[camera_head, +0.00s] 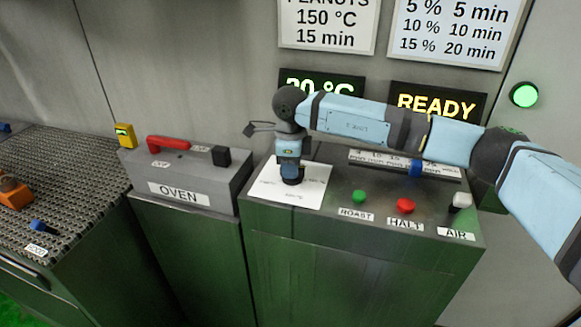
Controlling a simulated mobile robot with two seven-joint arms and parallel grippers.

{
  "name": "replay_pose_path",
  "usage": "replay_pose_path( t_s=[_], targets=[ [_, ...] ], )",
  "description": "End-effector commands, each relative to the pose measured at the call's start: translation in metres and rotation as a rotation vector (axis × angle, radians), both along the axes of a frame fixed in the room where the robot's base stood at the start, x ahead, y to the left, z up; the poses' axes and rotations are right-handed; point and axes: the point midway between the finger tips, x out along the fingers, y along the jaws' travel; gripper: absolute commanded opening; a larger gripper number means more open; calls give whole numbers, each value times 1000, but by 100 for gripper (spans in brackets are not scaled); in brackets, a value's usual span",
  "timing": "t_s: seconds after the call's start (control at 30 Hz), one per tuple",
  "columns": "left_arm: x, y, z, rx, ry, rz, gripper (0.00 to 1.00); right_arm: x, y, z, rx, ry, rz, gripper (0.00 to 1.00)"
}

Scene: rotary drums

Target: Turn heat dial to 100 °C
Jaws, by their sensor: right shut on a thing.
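The heat dial's white plate (313,184) lies on the left part of the green cabinet top (330,214). My right gripper (292,178) points straight down over the plate and is shut on the dial's knob. The wrist and fingers hide most of the knob, and I cannot read its pointer or scale. A dark display (350,83) behind shows a green reading in °C, partly hidden by my right arm; it looks like 20 or 30. My left gripper is not in view.
A green ROAST button (359,196), a red HALT button (405,205) and a white AIR switch (461,201) stand right of the plate. A blue slider (415,169) sits behind them. The OVEN box (190,175) with a red lever (168,143) is left. A READY display (437,104) is lit.

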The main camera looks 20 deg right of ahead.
Motion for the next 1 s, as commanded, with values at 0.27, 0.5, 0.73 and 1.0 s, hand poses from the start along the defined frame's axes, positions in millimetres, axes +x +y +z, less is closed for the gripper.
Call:
replay_pose_path(
  t_s=[0.27,0.5,0.73,1.0],
  targets=[
    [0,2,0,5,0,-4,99,1,0,1,-1,-2,0,21],
    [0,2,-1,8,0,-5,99,0,0,1,0,-1,0,45],
    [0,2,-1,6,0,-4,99,1,0,6,0,-2,1,45],
    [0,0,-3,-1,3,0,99,1,0,57,1,-6,1,45]
  ],
)
